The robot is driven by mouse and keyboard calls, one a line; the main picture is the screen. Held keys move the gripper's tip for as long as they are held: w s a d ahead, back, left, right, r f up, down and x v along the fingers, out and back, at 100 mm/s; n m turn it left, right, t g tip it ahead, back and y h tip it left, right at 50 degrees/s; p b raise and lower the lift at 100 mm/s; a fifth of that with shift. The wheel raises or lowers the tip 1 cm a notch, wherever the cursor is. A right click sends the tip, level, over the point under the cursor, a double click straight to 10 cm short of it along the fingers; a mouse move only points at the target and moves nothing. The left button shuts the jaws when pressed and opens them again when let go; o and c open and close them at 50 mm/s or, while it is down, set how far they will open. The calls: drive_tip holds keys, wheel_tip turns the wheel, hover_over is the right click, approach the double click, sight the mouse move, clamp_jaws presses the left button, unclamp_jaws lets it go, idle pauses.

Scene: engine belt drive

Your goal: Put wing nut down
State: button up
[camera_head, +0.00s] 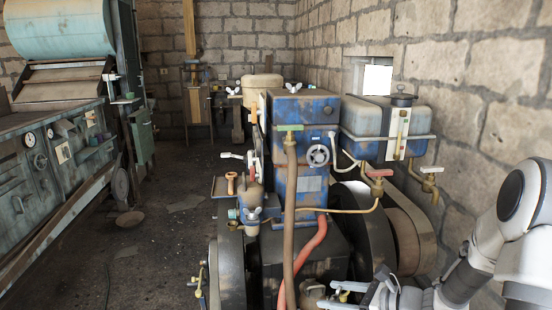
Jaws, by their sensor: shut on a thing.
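My gripper (374,291) is at the bottom right, low in front of the engine's dark wheel. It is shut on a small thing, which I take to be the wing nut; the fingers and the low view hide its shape. One pale wing-nut-shaped piece (293,87) stands on top of the blue engine housing (300,106). Another pale winged piece (252,214) sits lower on the front of the engine, left of the brown pipe. A third (233,91) shows farther back.
Red-handled (378,173) and brass (432,171) valves stick out above my gripper. A brown pipe (290,220) and red hose (314,250) run down the engine's front. A stone wall (480,110) bounds the right. Open floor (150,250) lies left, before a green control bench (60,165).

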sight(335, 298)
drive_tip(key=shift+s+r+p, duration=0.1)
drive_tip(key=shift+r+p, duration=2.6)
drive_tip(key=shift+p, duration=1)
